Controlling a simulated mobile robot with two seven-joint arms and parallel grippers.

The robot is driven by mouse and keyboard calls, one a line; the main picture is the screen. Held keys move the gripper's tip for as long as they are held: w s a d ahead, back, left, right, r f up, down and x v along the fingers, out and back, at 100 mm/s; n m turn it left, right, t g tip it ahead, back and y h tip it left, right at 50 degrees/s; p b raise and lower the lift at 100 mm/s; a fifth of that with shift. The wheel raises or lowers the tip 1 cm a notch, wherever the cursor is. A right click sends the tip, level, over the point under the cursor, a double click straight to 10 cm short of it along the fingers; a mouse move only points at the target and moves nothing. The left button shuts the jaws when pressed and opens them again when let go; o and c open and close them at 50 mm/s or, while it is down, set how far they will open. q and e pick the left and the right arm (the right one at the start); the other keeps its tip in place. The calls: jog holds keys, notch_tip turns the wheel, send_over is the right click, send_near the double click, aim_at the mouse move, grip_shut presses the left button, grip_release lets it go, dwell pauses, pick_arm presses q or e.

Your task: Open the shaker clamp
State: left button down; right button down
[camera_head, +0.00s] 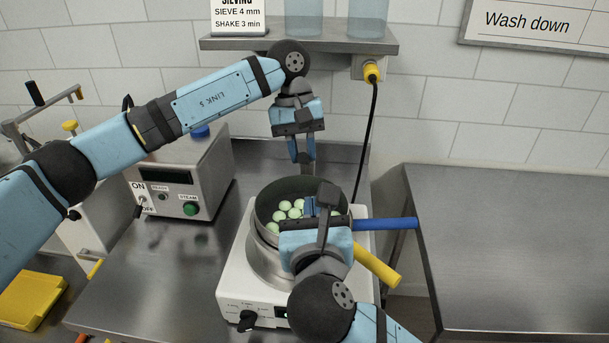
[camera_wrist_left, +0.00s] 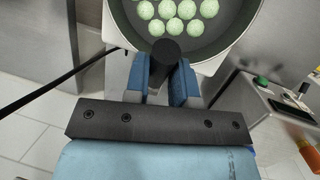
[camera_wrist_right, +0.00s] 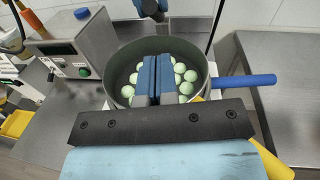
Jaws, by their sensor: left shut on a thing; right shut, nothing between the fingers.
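The shaker (camera_head: 237,275) is a white box on the steel bench. It carries a dark round sieve pan (camera_head: 262,212) holding several pale green balls (camera_head: 283,216). My left gripper (camera_head: 302,152) is at the pan's back edge, shut on a dark round-ended bar (camera_wrist_left: 164,56), probably the clamp's lever. The bar stands beside the pan rim in the left wrist view. My right gripper (camera_head: 311,206) is shut and empty over the pan's front part; its closed fingers (camera_wrist_right: 155,78) show against the pan in the right wrist view. It hides part of the pan and the shaker.
A blue handle (camera_head: 385,224) and a yellow handle (camera_head: 376,264) stick out right of the pan. A steam control box (camera_head: 182,175) stands at the left. A shelf (camera_head: 330,47) hangs above, with a black cable (camera_head: 366,130) below it. A bare steel bench (camera_head: 510,240) lies to the right.

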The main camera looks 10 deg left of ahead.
jog(key=shift+a, duration=0.5)
jog(key=w+a, duration=0.1)
jog(key=w, duration=0.8)
jog(key=shift+w+a+f, duration=0.2)
jog(key=shift+w+f, duration=0.05)
jog(key=shift+f, duration=0.05)
